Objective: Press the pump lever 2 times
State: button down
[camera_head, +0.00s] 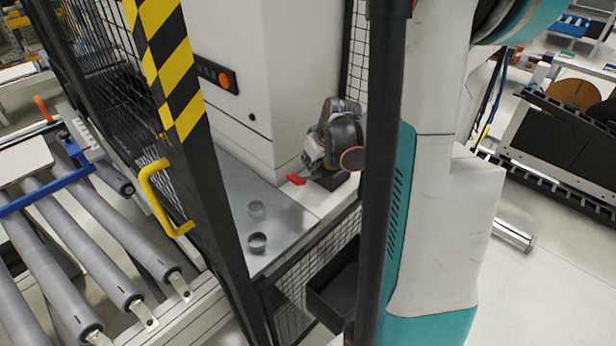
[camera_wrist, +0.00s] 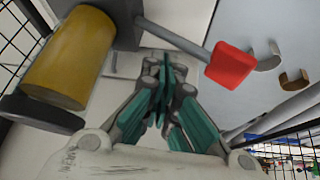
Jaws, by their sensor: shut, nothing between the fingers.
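The pump shows in the wrist view as a grey block (camera_wrist: 122,22) with a yellow-brown cylinder (camera_wrist: 70,58) at the upper left. A metal lever rod runs from the block to a red lever handle (camera_wrist: 231,65). My gripper (camera_wrist: 165,75) is shut and empty, with its teal fingers together below the rod in the picture and left of the red handle. I cannot tell whether it touches the rod. In the head view the red handle (camera_head: 295,179) sticks out to the left at the foot of the white cabinet; dark parts crowd the rest of the pump.
A striped post (camera_head: 172,65) and mesh fence border the table. A roller conveyor (camera_head: 100,240) lies left, and a black bin (camera_head: 333,285) hangs below.

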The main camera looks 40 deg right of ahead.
jog(key=shift+f, duration=0.1)
jog(key=shift+a+f+b, duration=0.2)
jog(key=shift+f+b, duration=0.05)
jog(key=shift+b, duration=0.15)
jog(key=shift+s+a+f+b, duration=0.1)
jog(key=shift+a+f+b, duration=0.4)
jog(key=shift+f+b, duration=0.35)
jog(key=shift+a+f+b, duration=0.5)
jog(key=shift+f+b, duration=0.2)
jog(key=shift+f, duration=0.2)
dwell(2.4)
jog(key=shift+r, duration=0.15)
dwell(0.4)
jog(key=shift+d+r+p, duration=0.4)
jog(key=shift+r+p, duration=0.1)
jog(key=shift+r, duration=0.15)
jog(key=shift+d+r+p, duration=0.4)
jog(key=shift+r+p, duration=0.05)
jog(key=shift+r, duration=0.25)
jog(key=shift+d+r+p, duration=0.4)
jog(key=shift+r+p, duration=0.1)
jog(key=shift+r, duration=0.15)
